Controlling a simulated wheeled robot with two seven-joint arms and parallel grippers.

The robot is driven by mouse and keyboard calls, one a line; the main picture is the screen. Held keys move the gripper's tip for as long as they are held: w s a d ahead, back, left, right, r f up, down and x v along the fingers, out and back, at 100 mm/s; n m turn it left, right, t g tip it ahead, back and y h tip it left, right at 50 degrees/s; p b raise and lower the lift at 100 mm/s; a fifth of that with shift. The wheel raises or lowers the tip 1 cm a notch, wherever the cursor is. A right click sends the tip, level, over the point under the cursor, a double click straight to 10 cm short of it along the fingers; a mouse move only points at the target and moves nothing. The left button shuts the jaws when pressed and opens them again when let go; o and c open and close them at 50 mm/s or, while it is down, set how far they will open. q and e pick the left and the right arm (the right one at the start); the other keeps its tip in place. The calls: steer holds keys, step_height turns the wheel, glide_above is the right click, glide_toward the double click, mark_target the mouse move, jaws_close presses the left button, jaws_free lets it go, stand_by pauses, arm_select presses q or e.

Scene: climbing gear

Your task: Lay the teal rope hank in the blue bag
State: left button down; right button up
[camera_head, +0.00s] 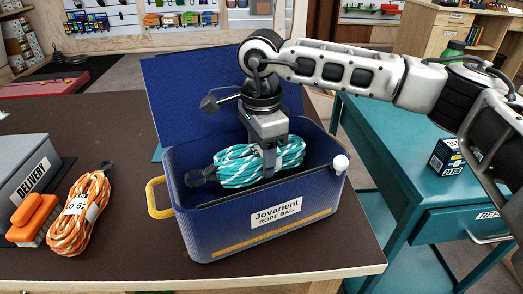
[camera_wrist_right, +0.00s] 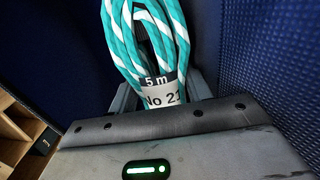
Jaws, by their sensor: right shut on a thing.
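The teal and white rope hank (camera_head: 233,167) is inside the opening of the blue bag (camera_head: 190,225), whose lid stands open at the back. A dark loop shows at the hank's left end. My right gripper (camera_head: 268,165) reaches down into the bag and is shut on the hank. In the right wrist view the hank (camera_wrist_right: 122,40) shows with a white label reading "5 m" and "No 21". Whether the hank touches the bag's floor is hidden by the front wall. My left gripper is not in view.
An orange rope hank (camera_head: 82,215) lies left of the bag on the dark tabletop (camera_head: 120,131). A grey "DELIVERY" box (camera_head: 22,178) and an orange-topped brush (camera_head: 33,215) are farther left. A teal bench (camera_head: 375,140) with a small dark box (camera_head: 446,155) stands right.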

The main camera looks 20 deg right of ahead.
step_height(320, 180, down, 4)
steer(key=shift+r+b, duration=0.1)
steer(key=shift+b, duration=1.1)
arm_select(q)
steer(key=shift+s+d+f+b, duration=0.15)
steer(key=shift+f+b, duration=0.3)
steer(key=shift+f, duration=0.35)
arm_select(e)
steer(key=shift+f, duration=0.6)
steer(key=o, duration=1.2)
steer(key=shift+f, duration=0.1)
steer(key=shift+r, duration=0.25)
step_height(320, 180, up, 15)
steer(key=shift+f+p, duration=0.2)
steer(key=shift+p, duration=0.45)
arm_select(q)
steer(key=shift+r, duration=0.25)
arm_select(e)
steer(key=shift+r, duration=0.45)
